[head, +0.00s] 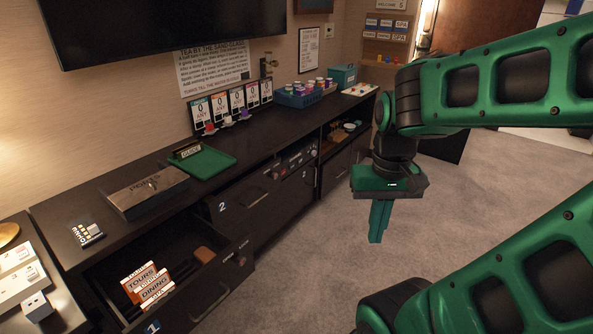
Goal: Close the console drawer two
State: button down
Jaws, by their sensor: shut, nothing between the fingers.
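The console (120,160) is a long dark cabinet along the left wall. The drawer front marked 2 (248,200) is black with a dark handle, in the middle of the console. My gripper (378,241) hangs over the carpet to the right of the console, pointing down, apart from the drawer. Its green fingers are together and hold nothing.
The drawer marked 1 (213,298) is pulled far out at lower left, with signs reading TOURS and DINING (147,284) inside. A green tray (204,162) and a dark box (146,191) stand on the console top. Grey carpet (310,285) lies clear in front.

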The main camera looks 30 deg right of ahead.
aim_at(232, 201)
jog(key=z, duration=0.1)
jog(key=i, duration=1)
jog(key=u, duration=0.05)
